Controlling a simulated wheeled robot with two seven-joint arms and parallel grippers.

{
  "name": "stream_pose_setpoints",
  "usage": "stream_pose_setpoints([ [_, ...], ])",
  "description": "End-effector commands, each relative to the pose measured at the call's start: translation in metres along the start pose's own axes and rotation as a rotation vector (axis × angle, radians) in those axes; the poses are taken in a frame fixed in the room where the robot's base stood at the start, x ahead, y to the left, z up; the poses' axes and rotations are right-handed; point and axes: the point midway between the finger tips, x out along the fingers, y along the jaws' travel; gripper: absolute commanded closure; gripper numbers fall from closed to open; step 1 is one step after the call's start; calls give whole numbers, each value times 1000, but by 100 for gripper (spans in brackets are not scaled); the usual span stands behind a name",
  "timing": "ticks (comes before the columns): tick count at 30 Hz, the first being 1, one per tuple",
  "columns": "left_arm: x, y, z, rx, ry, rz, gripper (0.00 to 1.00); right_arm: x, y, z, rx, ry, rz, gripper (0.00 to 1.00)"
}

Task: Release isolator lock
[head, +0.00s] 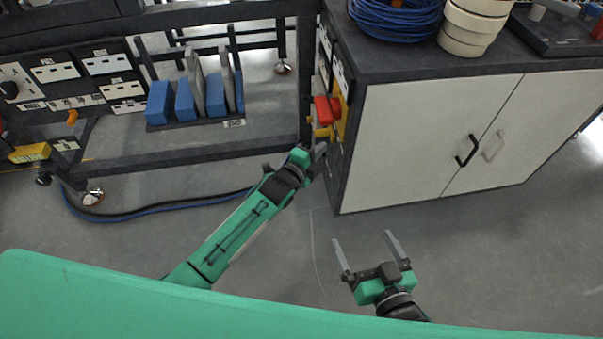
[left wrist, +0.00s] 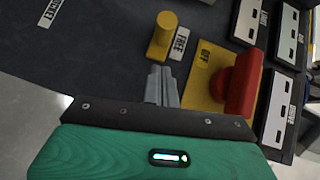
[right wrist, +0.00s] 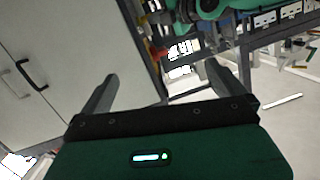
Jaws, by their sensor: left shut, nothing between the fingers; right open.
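The red isolator handle (head: 325,110) sits on a yellow plate (head: 341,123) on the side of the grey-doored cabinet. A yellow knob (left wrist: 162,38) on the same dark panel is beside a "FREE" label (left wrist: 180,43). My left gripper (head: 319,152) is shut and empty, just below the knob in the head view. Its fingertips (left wrist: 160,72) appear close to the knob; contact cannot be told. My right gripper (head: 364,238) is open and empty over the floor.
The cabinet (head: 430,130) carries a blue cable coil (head: 396,16) and white rolls (head: 472,25) on top. A frame with blue blocks (head: 184,100) stands at the left. A dark hose (head: 150,209) lies on the floor. Floor around my right gripper is clear.

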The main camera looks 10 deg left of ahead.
Motion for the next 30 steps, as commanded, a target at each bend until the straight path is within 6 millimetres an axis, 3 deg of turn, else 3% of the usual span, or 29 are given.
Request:
stream_pose_setpoints([
  [3, -28, -1, -1, 2, 1, 2, 100, -8, -3, 17, 9, -119, 0, 0],
  [13, -86, 0, -1, 0, 1, 1, 100, -14, 17, 21, -18, -284, 47, 0],
  [19, -99, 1, -1, 1, 1, 0, 100, -16, 22, 23, -22, -319, 57, 0],
  [30, -100, 1, -1, 1, 1, 0, 100, -16, 22, 23, -23, -322, 58, 0],
])
